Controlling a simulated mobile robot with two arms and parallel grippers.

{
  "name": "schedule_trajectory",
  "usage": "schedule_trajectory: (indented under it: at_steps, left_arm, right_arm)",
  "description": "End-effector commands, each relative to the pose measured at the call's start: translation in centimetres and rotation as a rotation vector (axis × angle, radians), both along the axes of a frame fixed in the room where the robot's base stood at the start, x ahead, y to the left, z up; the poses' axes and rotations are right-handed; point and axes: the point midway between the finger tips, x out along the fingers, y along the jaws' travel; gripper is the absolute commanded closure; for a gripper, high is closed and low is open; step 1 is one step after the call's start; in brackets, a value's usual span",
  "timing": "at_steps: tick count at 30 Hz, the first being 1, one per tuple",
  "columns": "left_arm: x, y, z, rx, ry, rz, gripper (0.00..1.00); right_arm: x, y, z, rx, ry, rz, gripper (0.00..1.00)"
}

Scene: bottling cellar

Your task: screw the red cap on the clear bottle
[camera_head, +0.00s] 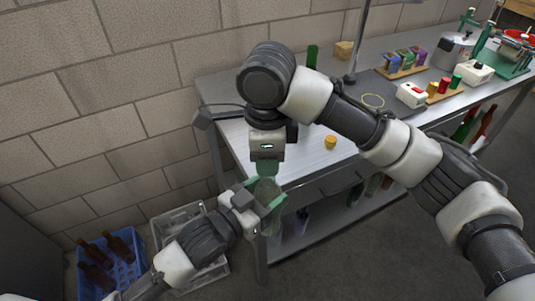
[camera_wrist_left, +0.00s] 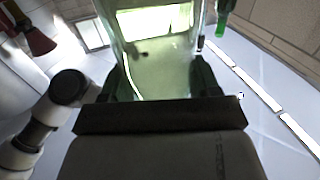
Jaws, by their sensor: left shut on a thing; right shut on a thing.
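My left gripper (camera_head: 268,203) is shut on the clear bottle (camera_head: 267,190), a pale see-through bottle held upright off the table's front left corner. In the left wrist view the bottle (camera_wrist_left: 155,50) fills the space between the fingers. My right gripper (camera_head: 266,168) points straight down right above the bottle's top. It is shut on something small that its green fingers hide. I cannot make out the red cap there, nor whether it touches the bottle's mouth.
An orange-yellow cap (camera_head: 330,142) lies on the steel table (camera_head: 312,157). Behind are a green bottle (camera_head: 312,56), a rack of yellow, red and green pieces (camera_head: 443,96) and a white device (camera_head: 411,95). A blue crate (camera_head: 84,284) with brown bottles and a grey crate (camera_head: 159,234) stand on the floor.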

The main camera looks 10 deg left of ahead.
Motion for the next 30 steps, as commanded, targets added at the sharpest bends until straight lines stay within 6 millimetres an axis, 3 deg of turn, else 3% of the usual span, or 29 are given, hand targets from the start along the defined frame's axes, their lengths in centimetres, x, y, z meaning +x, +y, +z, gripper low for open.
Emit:
schedule_trajectory:
  at_steps: [3,4,8,17,25,30]
  left_arm:
    - [-0.2,-0.2,0.2,-0.001,-0.007,-0.005,1.0]
    - [-0.2,-0.2,0.2,-0.001,-0.007,-0.005,1.0]
    - [-0.2,-0.2,0.2,-0.002,-0.007,-0.004,1.0]
    - [-0.1,-0.1,0.2,-0.002,-0.006,-0.002,1.0]
    - [0.0,-0.1,0.2,-0.002,-0.006,-0.002,1.0]
    - [0.0,-0.1,0.2,-0.002,-0.006,-0.002,1.0]
  right_arm:
    - [0.1,0.0,0.1,0.005,-0.005,-0.002,0.86]
    - [0.1,0.0,0.1,0.005,-0.005,-0.002,0.6]
    - [0.1,0.0,0.1,0.004,-0.005,0.0,0.4]
    - [0.1,0.0,0.3,0.002,-0.004,0.002,0.39]
    - [0.1,0.0,3.7,0.0,-0.006,0.003,0.39]
    - [0.0,0.0,4.6,0.0,-0.002,0.003,0.39]
